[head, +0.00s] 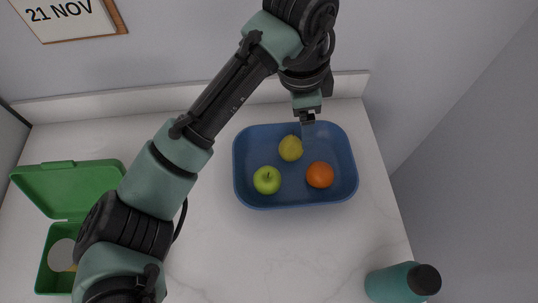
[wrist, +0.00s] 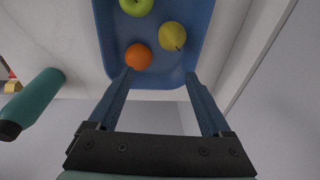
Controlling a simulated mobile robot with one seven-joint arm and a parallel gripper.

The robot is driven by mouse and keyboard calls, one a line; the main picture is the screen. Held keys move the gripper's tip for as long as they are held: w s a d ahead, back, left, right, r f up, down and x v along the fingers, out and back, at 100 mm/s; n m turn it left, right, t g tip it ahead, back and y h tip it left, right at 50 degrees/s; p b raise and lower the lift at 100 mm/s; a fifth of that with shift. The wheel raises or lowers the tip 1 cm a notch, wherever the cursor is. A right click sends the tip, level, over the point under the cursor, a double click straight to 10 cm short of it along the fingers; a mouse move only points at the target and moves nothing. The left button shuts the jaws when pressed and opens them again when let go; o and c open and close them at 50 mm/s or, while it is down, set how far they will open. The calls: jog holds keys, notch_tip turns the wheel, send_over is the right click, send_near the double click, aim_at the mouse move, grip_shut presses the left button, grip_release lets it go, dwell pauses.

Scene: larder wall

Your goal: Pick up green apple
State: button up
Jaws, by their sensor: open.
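The green apple (head: 267,180) lies in the left front part of a blue tray (head: 294,203) in the head view. In the wrist view the green apple (wrist: 136,6) is at the top edge, partly cut off. A yellow fruit (head: 290,148), pear or apple, and an orange (head: 320,174) share the tray; the wrist view also shows the yellow fruit (wrist: 172,36) and the orange (wrist: 138,56). My gripper (head: 307,118) is above the tray's back edge, apart from the apple. In the wrist view my gripper (wrist: 159,76) is open, with nothing between its fingers.
A teal bottle (head: 393,283) lies at the front right of the counter. An open green lunchbox (head: 62,188) stands at the left. A wall and a low backsplash (head: 160,101) close off the back. The counter in front of the tray is clear.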

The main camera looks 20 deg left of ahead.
aim_at(270, 174)
jog(key=s+a+f, duration=0.1)
jog(key=f, duration=0.2)
jog(key=s+a+f+g, duration=0.1)
jog(key=s+f, duration=0.1)
jog(key=s+a+f+g, duration=0.1)
jog(key=a+f, duration=0.1)
jog(key=f, duration=0.1)
jog(key=shift+s+f+y, duration=0.3)
jog(key=shift+s+f, duration=0.05)
jog(key=shift+s, duration=0.05)
jog(key=shift+s+a+f+p, duration=0.15)
jog(key=shift+f+p, duration=0.15)
jog(key=shift+f, duration=0.75)
jog(key=shift+s+d+f+p, duration=0.1)
jog(key=shift+s+f+p, duration=0.15)
jog(key=shift+f, duration=0.75)
jog(key=shift+s+a+f+p, duration=0.1)
jog(key=shift+f+p, duration=0.2)
jog(key=shift+f, duration=0.75)
jog(key=c, duration=1.2)
jog(key=shift+c, duration=0.2)
jog(key=shift+r, duration=0.1)
